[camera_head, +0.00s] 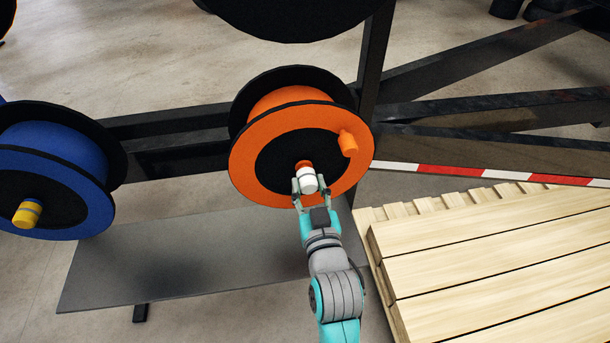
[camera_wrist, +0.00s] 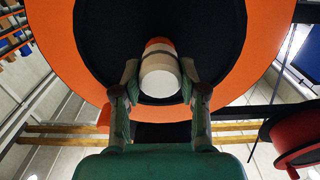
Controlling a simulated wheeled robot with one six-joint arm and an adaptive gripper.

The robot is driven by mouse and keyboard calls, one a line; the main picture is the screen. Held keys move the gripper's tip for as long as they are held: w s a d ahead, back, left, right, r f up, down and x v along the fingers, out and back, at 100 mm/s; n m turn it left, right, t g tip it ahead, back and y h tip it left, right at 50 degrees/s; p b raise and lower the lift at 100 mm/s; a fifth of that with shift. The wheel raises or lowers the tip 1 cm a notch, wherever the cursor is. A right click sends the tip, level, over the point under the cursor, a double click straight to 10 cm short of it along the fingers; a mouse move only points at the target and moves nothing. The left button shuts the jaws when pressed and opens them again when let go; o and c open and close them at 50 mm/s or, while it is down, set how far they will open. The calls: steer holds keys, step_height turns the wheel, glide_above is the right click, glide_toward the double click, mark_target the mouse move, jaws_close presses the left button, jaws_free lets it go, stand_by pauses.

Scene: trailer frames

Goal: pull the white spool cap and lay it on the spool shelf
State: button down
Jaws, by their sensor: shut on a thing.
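The white spool cap (camera_head: 308,181) is at the hub of the orange spool (camera_head: 245,160), in front of its black centre. My gripper (camera_head: 310,187) is shut on the cap, one finger on each side. In the wrist view the cap (camera_wrist: 160,78) lies between the fingers of my gripper (camera_wrist: 160,85), with an orange part of the hub just behind it. I cannot tell whether the cap is apart from the hub. The grey spool shelf (camera_head: 180,260) is a flat plate below the spools, with its bare top showing to the left of my arm.
A blue spool (camera_head: 60,165) with a yellow cap (camera_head: 27,213) is at the left. An orange handle (camera_head: 348,143) sticks out of the orange spool. A wooden pallet stack (camera_head: 480,255) stands close at the right. Dark frame bars (camera_head: 480,110) and a red-white strip (camera_head: 455,171) lie behind.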

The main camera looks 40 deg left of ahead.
mark_target(309, 190)
steer(key=shift+v, duration=2.4)
steer(key=shift+f, duration=0.1)
